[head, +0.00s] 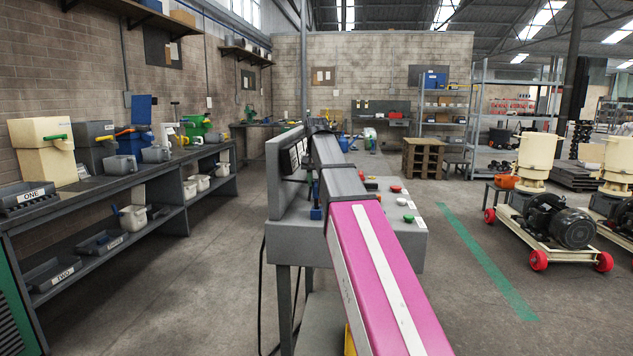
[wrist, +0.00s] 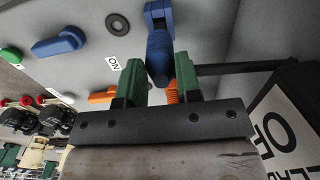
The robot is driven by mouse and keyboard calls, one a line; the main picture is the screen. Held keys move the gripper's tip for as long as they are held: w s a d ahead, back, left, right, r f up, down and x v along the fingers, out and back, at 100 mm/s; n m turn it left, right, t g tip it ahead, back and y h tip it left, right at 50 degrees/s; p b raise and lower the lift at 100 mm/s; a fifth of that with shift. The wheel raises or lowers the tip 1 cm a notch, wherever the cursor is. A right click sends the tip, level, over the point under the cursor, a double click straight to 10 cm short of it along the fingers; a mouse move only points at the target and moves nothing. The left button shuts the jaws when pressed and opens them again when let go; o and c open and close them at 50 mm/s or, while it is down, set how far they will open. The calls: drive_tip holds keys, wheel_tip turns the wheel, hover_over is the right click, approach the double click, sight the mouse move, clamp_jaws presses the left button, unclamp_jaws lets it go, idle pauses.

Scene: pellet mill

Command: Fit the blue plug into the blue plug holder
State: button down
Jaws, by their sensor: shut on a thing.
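In the wrist view the blue plug (wrist: 158,58), a ribbed blue cylinder, sits between the green fingertips of my gripper (wrist: 158,78), which is shut on it. Its far end meets a blue bracket-like piece (wrist: 158,12) on the grey panel, which looks like the blue plug holder. I cannot tell whether the plug is seated in it or only in line with it. An orange ribbed piece (wrist: 172,92) shows behind the fingers. In the head view my arm hides my gripper and the plug. A small blue part (head: 317,213) shows on the console, left of my arm.
The grey console (head: 292,240) carries red (head: 396,189) and green (head: 409,218) buttons. The wrist view shows a blue knob (wrist: 60,42), an orange knob (wrist: 102,97), a grey ring (wrist: 118,24) and a dark rod (wrist: 250,67) close by. A workbench (head: 150,172) lines the left wall.

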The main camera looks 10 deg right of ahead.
sight(316, 191)
drive_tip(key=shift+f, duration=2)
idle(3.0)
drive_tip(key=shift+c, duration=1.2)
unclamp_jaws()
drive_tip(key=shift+r, duration=0.1)
drive_tip(key=shift+r, duration=3.45)
